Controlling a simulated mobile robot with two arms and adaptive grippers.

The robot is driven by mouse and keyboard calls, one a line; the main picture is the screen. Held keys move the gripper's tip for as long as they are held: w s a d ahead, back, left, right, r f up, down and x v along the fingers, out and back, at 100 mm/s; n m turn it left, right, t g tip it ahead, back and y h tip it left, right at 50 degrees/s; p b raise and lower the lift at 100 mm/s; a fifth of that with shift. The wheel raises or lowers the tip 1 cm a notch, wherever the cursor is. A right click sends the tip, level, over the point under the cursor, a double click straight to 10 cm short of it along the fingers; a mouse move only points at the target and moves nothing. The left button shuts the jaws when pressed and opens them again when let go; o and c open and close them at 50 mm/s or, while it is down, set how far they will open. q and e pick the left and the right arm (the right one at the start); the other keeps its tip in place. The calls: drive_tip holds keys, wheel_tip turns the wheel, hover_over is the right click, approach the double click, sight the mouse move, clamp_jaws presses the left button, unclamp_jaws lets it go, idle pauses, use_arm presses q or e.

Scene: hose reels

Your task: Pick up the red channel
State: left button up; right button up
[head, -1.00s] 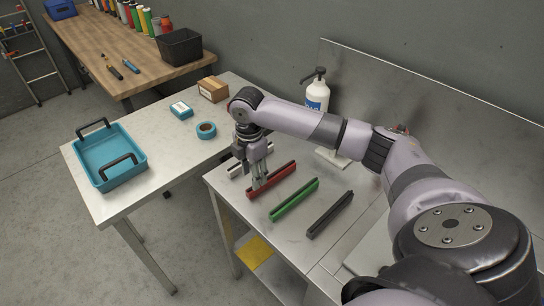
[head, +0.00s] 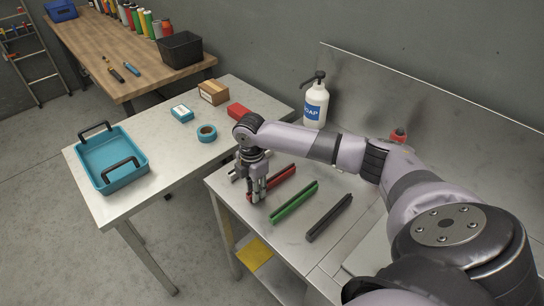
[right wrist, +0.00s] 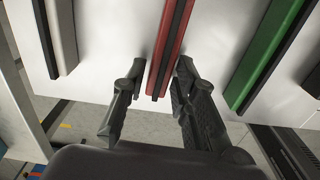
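The red channel (head: 284,178) lies on the metal bench between a pale channel and a green channel (head: 294,202). My right gripper (head: 257,194) points down at the near end of the red channel and hides part of it. In the right wrist view the red channel (right wrist: 172,42) runs between the two spread fingertips of the right gripper (right wrist: 160,70). The right finger is close beside the channel; a wider gap shows on the left. I cannot tell whether either finger touches it. My left gripper is not in view.
A dark grey channel (head: 329,218) lies right of the green one. The pale channel shows in the right wrist view (right wrist: 62,35). A soap bottle (head: 315,104) stands at the back. The left table holds a teal tray (head: 112,160), a tape roll (head: 206,133) and small boxes.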

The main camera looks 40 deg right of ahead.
clamp_jaws()
wheel_tip(320, 180, up, 27)
drive_tip(key=p, duration=0.7)
idle(0.9)
